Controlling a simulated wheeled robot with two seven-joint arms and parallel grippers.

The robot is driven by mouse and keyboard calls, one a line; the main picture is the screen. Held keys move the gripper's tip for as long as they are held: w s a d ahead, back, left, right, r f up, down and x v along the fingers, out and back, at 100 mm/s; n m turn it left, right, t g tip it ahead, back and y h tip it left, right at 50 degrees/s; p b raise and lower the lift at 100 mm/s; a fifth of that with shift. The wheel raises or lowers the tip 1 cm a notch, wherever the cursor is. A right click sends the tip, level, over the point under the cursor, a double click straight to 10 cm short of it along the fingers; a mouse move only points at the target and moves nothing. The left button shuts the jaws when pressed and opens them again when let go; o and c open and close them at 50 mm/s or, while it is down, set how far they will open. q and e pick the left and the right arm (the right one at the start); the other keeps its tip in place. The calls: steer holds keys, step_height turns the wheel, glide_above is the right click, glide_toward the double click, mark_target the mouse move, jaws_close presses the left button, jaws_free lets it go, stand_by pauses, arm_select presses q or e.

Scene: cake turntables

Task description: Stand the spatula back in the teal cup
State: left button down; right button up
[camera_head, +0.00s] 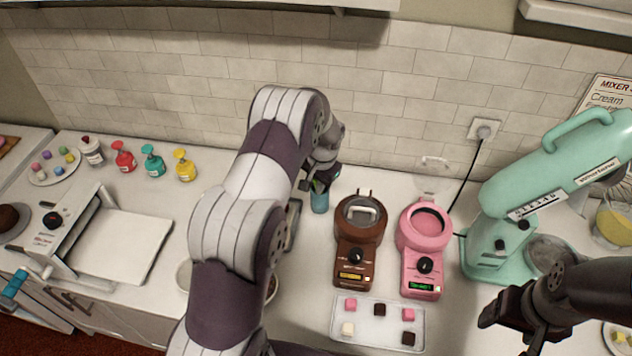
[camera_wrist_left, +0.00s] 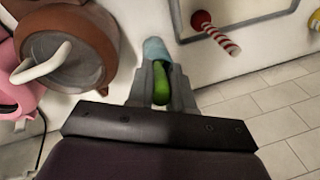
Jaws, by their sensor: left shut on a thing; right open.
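The teal cup (camera_head: 319,202) stands upright on the counter, left of the brown machine. In the left wrist view the cup (camera_wrist_left: 155,48) shows just beyond my fingertips. My left gripper (camera_head: 324,178) is above the cup's mouth; in the wrist view my left gripper (camera_wrist_left: 160,88) is shut on the green spatula handle (camera_wrist_left: 162,84). The spatula's lower part is hidden by the fingers and the cup, so I cannot tell how deep it sits inside. My right gripper (camera_head: 506,312) is open, low at the right, apart from the cup.
The brown machine (camera_head: 353,254) and pink machine (camera_head: 424,234) stand right of the cup. A tray (camera_head: 345,330) of small cubes lies in front of them. A mint mixer (camera_head: 490,235) stands farther right. Pump bottles (camera_head: 153,163) stand at the back left.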

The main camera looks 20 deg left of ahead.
arm_select(q)
steer(key=shift+s+f, duration=0.4)
arm_select(e)
steer(key=shift+f, duration=0.1)
arm_select(q)
steer(key=c, duration=1.1)
jaws_free()
steer(key=shift+w+f, duration=0.15)
steer(key=shift+w, duration=0.05)
steer(key=shift+o, duration=0.9)
steer(key=shift+w+a+f, duration=0.15)
steer(key=shift+w+a, duration=0.05)
steer(key=shift+w, duration=0.2)
steer(key=shift+s+d+r, duration=0.1)
steer(key=shift+r, duration=0.15)
steer(key=w+b+v, duration=0.1)
steer(key=b+v, duration=0.3)
steer(key=v, duration=0.8)
steer(key=shift+s+r+b, duration=0.2)
steer(key=shift+b, duration=0.1)
arm_select(e)
steer(key=f, duration=0.4)
steer(key=shift+w+a+f, duration=0.15)
steer(key=shift+w+f, duration=0.2)
